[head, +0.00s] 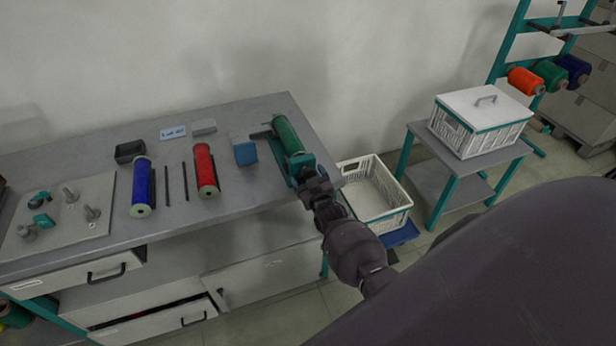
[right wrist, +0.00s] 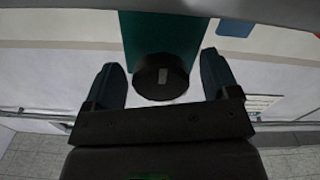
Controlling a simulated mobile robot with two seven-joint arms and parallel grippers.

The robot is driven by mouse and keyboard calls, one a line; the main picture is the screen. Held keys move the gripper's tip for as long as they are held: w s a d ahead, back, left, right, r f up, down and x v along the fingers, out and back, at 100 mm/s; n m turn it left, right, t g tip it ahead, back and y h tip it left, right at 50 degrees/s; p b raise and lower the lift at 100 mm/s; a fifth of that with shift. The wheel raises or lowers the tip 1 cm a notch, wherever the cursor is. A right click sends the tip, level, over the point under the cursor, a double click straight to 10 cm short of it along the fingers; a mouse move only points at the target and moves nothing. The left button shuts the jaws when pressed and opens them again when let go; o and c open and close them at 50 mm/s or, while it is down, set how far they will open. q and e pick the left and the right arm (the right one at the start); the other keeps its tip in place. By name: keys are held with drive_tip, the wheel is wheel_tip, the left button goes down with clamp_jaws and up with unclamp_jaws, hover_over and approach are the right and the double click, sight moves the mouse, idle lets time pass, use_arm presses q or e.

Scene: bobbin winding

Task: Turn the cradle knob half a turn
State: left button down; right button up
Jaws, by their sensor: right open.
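The green bobbin (head: 287,135) lies in the teal cradle (head: 299,163) at the right end of the workbench. In the right wrist view the cradle's end plate (right wrist: 160,38) carries a round black knob (right wrist: 160,88) with a small pale mark on its face. My right gripper (head: 308,184) is at the near end of the cradle and hides the knob in the head view. In the right wrist view, my right gripper (right wrist: 162,74) is open, one finger on each side of the knob, with gaps showing. My left gripper is not in view.
Blue (head: 142,187) and red (head: 205,168) bobbins, two dark rods and a blue block (head: 245,153) lie on the workbench (head: 235,200). An empty white crate (head: 372,190) stands below right. A lidded basket (head: 482,118) sits on a side table.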

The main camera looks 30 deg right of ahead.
drive_tip(key=v, duration=1)
drive_tip(key=shift+s, duration=0.3)
drive_tip(key=s+a+r+g+y, duration=0.3)
drive_tip(key=s+a+r, duration=0.1)
drive_tip(key=s+a, duration=0.15)
drive_tip(key=s+a+f+g+y, duration=0.1)
drive_tip(key=s+a+f+g, duration=0.1)
drive_tip(key=s, duration=1.1)
drive_tip(key=shift+a+f+n+g, duration=0.2)
drive_tip(key=shift+f+n+g, duration=0.15)
drive_tip(key=shift+f, duration=0.3)
